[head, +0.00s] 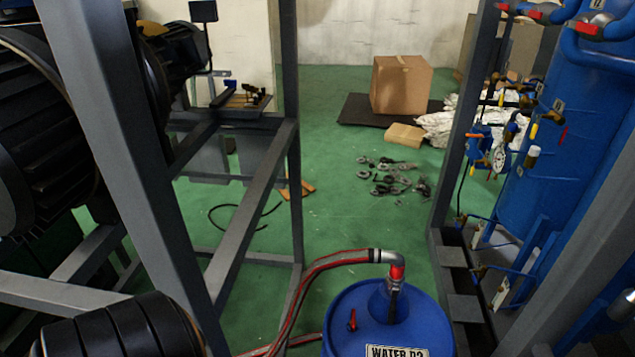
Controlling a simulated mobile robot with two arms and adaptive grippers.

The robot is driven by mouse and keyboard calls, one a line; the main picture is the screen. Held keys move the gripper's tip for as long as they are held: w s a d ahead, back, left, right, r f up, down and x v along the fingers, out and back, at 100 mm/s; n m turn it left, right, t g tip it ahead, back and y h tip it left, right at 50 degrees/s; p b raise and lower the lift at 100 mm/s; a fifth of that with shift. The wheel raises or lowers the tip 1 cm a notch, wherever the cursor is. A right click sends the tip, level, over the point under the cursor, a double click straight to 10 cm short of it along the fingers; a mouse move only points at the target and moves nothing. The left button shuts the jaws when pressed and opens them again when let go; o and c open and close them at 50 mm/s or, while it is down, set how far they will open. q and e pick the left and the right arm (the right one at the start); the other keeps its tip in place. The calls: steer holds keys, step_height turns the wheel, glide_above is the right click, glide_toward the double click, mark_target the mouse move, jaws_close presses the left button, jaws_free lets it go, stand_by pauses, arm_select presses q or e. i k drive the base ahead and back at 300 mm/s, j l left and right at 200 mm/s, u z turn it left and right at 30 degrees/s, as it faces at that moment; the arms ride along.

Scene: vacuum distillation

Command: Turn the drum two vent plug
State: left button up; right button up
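A blue drum (432,325) stands at the bottom centre, its lower part cut off by the frame edge. Its white label (397,351) reads "WATER" and what looks like "D2", partly cut off. A small red plug or handle (352,320) stands up on the left of the drum's lid; it looks like the vent plug. A grey elbow fitting with a red collar (397,272) rises from the lid behind it, joined to a red-striped hose (330,262). Neither of my grippers shows in the head view.
Grey frame posts (140,165) stand at left and right. Blue tanks with valves (545,180) fill the right side. A cardboard box (400,85) sits on a dark mat at the back. Loose dark metal parts (390,182) lie on the green floor beyond the drum.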

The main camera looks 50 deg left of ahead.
mark_target(352, 323)
steer(key=u, duration=1.15)
